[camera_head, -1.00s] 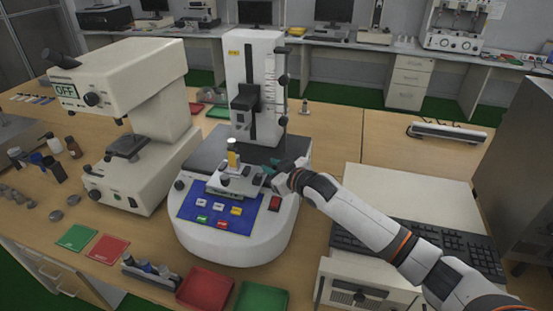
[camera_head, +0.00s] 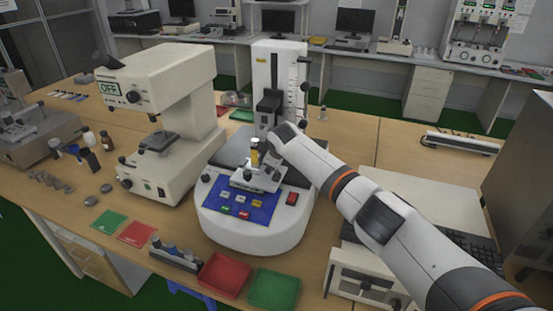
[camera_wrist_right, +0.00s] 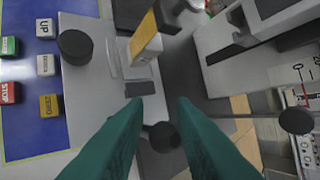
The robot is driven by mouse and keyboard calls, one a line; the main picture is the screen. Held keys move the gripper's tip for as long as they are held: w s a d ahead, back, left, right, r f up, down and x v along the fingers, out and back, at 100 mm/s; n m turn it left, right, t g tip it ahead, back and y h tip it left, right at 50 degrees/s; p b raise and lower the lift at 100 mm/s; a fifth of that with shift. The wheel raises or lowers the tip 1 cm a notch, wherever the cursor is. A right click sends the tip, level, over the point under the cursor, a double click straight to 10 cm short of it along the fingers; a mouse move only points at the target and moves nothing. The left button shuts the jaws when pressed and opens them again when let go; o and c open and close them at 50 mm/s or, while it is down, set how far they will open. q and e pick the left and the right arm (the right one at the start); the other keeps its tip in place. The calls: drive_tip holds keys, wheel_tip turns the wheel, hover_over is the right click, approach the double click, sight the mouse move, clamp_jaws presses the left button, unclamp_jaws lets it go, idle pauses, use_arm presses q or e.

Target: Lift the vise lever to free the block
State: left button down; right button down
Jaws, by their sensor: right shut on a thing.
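The tester's small vise (camera_head: 256,178) sits on the round white base, above a blue button panel. In the head view my right forearm and wrist hide the fingers and lever. My left gripper is not in view.
The tester's column (camera_head: 277,75) and dark head (camera_head: 268,105) rise just behind the vise. A microscope-like instrument (camera_head: 165,85) stands to the left. Red (camera_head: 222,275) and green (camera_head: 273,289) trays lie in front. A keyboard (camera_head: 450,240) is at the right.

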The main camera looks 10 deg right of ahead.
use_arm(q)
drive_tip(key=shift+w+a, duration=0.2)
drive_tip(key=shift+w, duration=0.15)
use_arm(e)
drive_tip(key=shift+d+f+g+h, duration=0.2)
drive_tip(key=shift+f+g+h, duration=0.1)
drive_tip(key=shift+f, duration=0.15)
drive_tip(key=c, duration=1.3)
unclamp_jaws()
drive_tip(key=shift+d, duration=0.1)
drive_tip(key=shift+o, duration=0.9)
drive_tip(key=shift+w+d, duration=0.1)
drive_tip(key=shift+w, duration=0.05)
drive_tip(key=shift+s+a+r, duration=0.25)
drive_tip(key=shift+a+r, duration=0.05)
drive_tip(key=shift+r, duration=0.3)
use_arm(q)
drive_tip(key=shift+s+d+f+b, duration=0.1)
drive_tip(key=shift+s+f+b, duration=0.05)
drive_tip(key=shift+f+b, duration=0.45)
use_arm(e)
drive_tip(key=d+v, duration=0.1)
drive_tip(key=v, duration=0.9)
drive_tip(key=shift+s+a+r, duration=0.25)
drive_tip(key=shift+s+a, duration=0.05)
drive_tip(key=shift+a, duration=0.05)
